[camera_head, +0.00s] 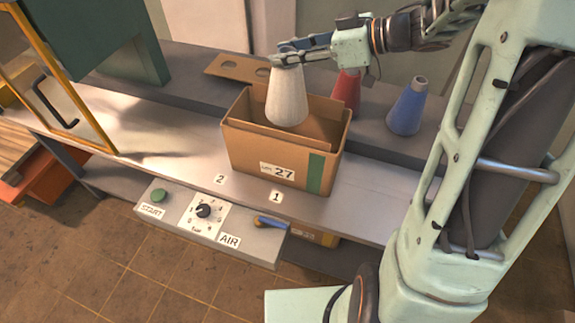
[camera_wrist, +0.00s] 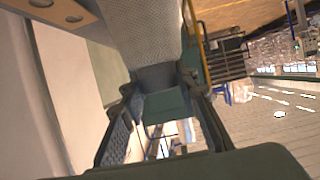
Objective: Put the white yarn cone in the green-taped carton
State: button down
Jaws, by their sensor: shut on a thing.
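The white yarn cone (camera_head: 288,97) hangs upright from my gripper (camera_head: 287,57), which is shut on its narrow top. In the head view the cone overlaps the open top of the green-taped carton (camera_head: 247,150); how deep its base reaches cannot be told. The carton is brown, has a green tape strip (camera_head: 315,172) and a label reading 27, and stands on the metal bench. In the wrist view the cone (camera_wrist: 145,30) extends up from between the fingers (camera_wrist: 155,90).
A red cone (camera_head: 346,93) and a blue cone (camera_head: 407,108) stand on the raised shelf right of the carton. A board with holes (camera_head: 236,68) lies behind it. A control panel (camera_head: 207,215) is on the bench front. An orange-framed door (camera_head: 62,75) stands at left.

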aim_at(287, 88)
notch_tip(287, 88, down, 10)
jog(key=b, duration=0.7)
jog(key=shift+r, duration=0.25)
notch_tip(287, 88, down, 10)
jog(key=b, duration=0.3)
jog(key=shift+f, duration=0.15)
jog(key=c, duration=1.5)
grip_release()
jog(key=p+v, duration=0.2)
jog(key=v, duration=1)
